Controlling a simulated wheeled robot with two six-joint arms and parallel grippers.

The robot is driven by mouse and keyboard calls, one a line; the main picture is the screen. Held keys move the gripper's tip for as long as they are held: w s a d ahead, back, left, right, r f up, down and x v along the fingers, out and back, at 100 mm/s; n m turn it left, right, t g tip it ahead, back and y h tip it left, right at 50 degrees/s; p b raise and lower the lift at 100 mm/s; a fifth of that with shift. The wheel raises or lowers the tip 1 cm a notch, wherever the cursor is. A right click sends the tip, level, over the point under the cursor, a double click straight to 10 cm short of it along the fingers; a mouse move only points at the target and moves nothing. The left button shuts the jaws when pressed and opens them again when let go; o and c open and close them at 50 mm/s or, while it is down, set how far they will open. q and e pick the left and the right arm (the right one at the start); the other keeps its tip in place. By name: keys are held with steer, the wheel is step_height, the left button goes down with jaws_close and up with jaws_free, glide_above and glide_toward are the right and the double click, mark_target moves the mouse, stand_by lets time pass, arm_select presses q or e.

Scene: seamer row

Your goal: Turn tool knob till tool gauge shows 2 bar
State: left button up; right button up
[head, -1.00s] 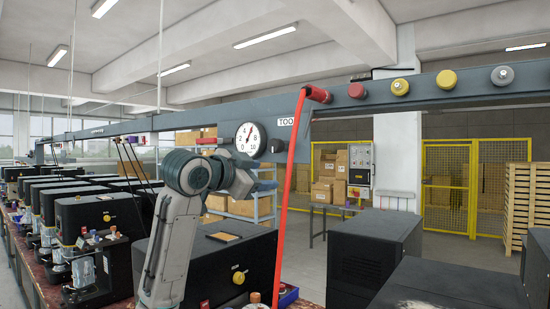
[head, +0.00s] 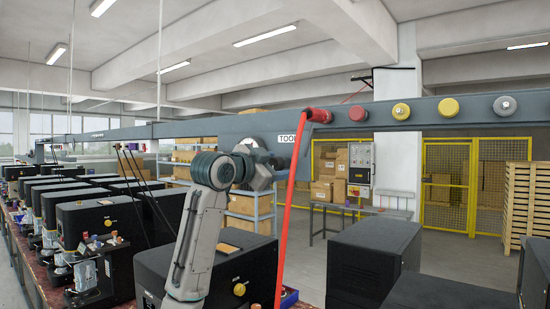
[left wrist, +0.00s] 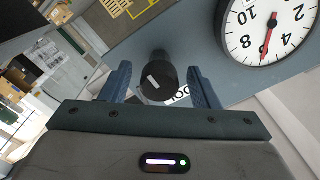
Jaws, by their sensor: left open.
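The black tool knob (left wrist: 157,78), with a white mark on its face, sits between the spread fingers of my left gripper (left wrist: 159,70) in the left wrist view. Gaps show on both sides of the knob, so the open fingers do not touch it. The white tool gauge (left wrist: 268,28) is at the upper right there, partly cut off; its red needle points close to the 6. In the head view, my left gripper (head: 262,168) is up at the grey beam and covers the knob and nearly all the gauge. My right gripper is not in view.
The grey beam (head: 440,108) carries a tool label (head: 287,138), a red hose (head: 291,205) hanging just right of my gripper, and red, yellow and grey round knobs farther right. Black machines (head: 375,260) stand below.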

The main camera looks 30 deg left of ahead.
arm_select(q)
steer(key=shift+w, duration=0.2)
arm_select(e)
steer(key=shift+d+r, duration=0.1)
arm_select(q)
steer(key=shift+c, duration=0.3)
steer(key=c, duration=0.9)
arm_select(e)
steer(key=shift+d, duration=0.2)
